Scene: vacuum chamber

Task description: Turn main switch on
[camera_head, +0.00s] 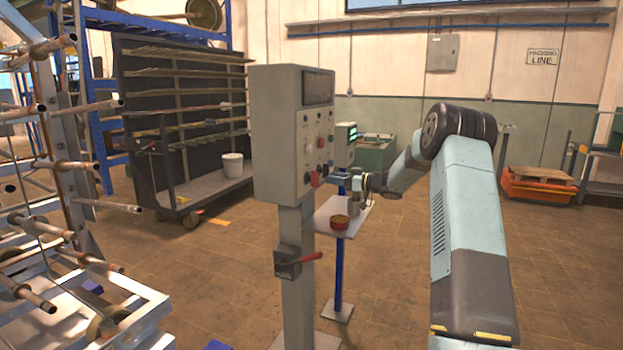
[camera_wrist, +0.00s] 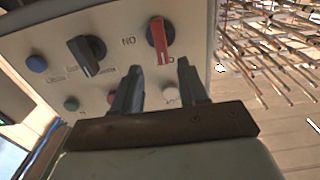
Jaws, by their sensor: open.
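A grey control box (camera_head: 276,140) stands on a post, its switch panel facing right towards my arm. In the wrist view the panel (camera_wrist: 118,60) carries a red rotary switch (camera_wrist: 158,36) on a dark round base, its handle pointing down in the picture. A black rotary switch (camera_wrist: 88,54) is to its left. My gripper (camera_wrist: 159,67) is open, its two fingers apart just below the red switch handle and nothing clearly between them. It also shows close to the panel's lower part in the head view (camera_head: 338,178). Any contact cannot be told.
Blue (camera_wrist: 37,63), green (camera_wrist: 71,103) and white (camera_wrist: 170,94) buttons sit near the switches; a red button is partly hidden by the left finger. A red lever (camera_head: 304,258) sticks out from the post. A small table (camera_head: 322,212) holds a red bowl (camera_head: 340,222).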

